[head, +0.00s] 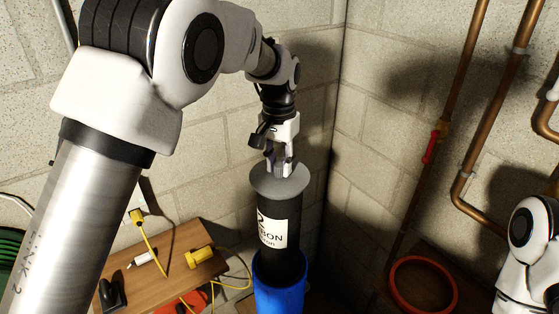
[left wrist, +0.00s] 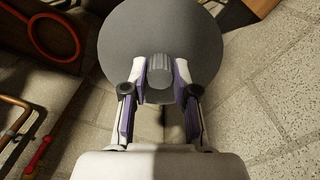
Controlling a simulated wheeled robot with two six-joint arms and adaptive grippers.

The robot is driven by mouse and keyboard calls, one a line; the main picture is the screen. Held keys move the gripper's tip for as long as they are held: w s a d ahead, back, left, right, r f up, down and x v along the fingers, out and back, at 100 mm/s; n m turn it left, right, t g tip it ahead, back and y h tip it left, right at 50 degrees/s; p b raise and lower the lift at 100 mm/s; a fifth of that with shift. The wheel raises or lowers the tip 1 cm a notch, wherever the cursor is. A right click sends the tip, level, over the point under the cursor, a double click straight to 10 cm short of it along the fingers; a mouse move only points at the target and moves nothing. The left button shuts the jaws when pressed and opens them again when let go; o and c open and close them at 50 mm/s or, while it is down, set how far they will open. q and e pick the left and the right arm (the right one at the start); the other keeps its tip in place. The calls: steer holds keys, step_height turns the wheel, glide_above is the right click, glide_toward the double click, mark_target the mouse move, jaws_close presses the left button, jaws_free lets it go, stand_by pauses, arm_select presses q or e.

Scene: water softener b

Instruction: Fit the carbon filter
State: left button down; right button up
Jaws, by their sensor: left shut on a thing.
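The carbon filter (head: 279,232) is a black upright cylinder with a grey top cap and a white label, in the middle of the head view. Its cap (left wrist: 160,30) and ridged grey knob (left wrist: 160,72) show in the left wrist view. My left gripper (head: 280,168) is above the cap, shut on the knob. The blue housing (head: 279,298) stands directly below the filter. The filter's lower end is at the housing's mouth; I cannot tell how deep it sits. My right gripper is out of the head view; only part of that arm shows at the right edge.
A wooden board (head: 170,262) with yellow-plugged cables and small tools lies left of the housing. A red ring (head: 423,284) lies to the right. Copper pipes (head: 490,120) run along the right wall. Block walls close off the corner behind the filter.

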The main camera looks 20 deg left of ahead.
arm_select(q)
step_height(320, 180, down, 20)
steer(key=b, duration=0.7)
steer(key=shift+f+b, duration=0.2)
steer(key=shift+b, duration=0.15)
stand_by(6.1)
